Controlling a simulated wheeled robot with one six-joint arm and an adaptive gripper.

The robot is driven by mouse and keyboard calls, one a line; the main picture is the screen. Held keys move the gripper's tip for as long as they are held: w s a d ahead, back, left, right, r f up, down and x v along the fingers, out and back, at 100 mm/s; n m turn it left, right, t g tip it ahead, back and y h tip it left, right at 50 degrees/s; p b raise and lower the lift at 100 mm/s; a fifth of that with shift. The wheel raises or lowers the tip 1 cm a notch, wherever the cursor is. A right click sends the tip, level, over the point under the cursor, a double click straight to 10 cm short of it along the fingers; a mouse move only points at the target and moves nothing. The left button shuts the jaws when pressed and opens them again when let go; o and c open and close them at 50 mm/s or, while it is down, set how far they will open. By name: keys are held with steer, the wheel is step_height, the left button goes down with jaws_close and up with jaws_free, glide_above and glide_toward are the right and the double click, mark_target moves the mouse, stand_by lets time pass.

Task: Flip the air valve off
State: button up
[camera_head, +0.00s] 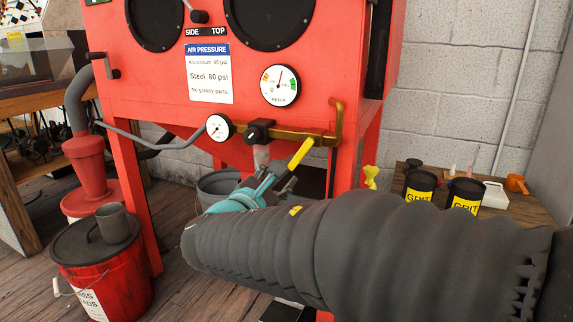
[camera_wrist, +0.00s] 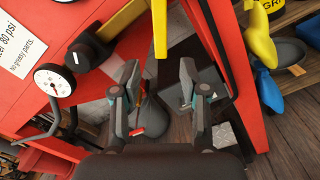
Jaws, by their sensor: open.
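The air valve's yellow lever (camera_head: 300,153) slants down and left from the brass pipe (camera_head: 313,137) on the front of the red blasting cabinet. In the wrist view the lever (camera_wrist: 160,30) hangs from the top edge, and its lower end is above the gap between my fingertips. My gripper (camera_head: 277,177) is just below and left of the lever in the head view. The wrist view shows my gripper (camera_wrist: 158,82) open, with nothing between its fingers. I cannot tell whether a finger touches the lever.
A black regulator knob (camera_head: 258,131) and a small gauge (camera_head: 219,127) sit left of the valve. A larger gauge (camera_head: 280,85) is above. A grey bucket (camera_head: 218,185) stands behind my gripper. Grit tubs (camera_head: 420,182) stand on a wooden table at right.

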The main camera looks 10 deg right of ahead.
mark_target(293, 163)
steer(key=x, duration=0.8)
steer(key=shift+w, duration=0.1)
jaws_close()
